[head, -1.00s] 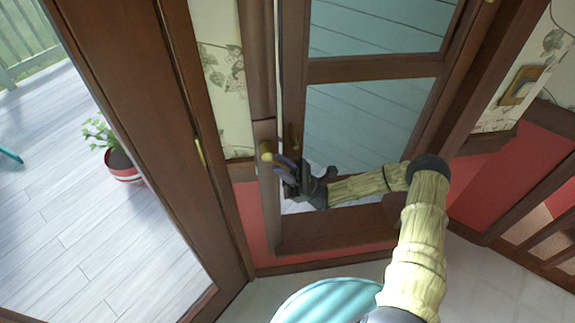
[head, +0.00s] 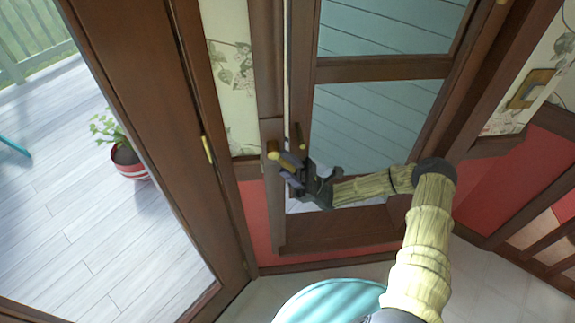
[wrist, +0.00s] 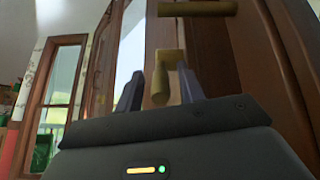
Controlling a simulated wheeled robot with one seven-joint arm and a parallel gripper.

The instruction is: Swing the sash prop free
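The sash prop appears to be the brass lever (head: 289,160) on the window's left frame. In the wrist view the lever (wrist: 160,88) hangs from a brass mount between my two fingers. My gripper (head: 292,171) is at the lever, with fingers apart. In the wrist view a gap shows on each side of the lever, so my gripper (wrist: 160,72) looks open around it. Firm contact cannot be told. The glazed sash (head: 393,68) has a brown wooden frame, and a narrow light strip shows along its left edge.
A brass bar (wrist: 198,8) crosses the top of the wrist view. A brown door frame (head: 150,110) stands to the left, with a potted plant (head: 128,160) on the deck beyond. A turquoise round top (head: 330,300) is at the bottom. Red wall panels are at the right.

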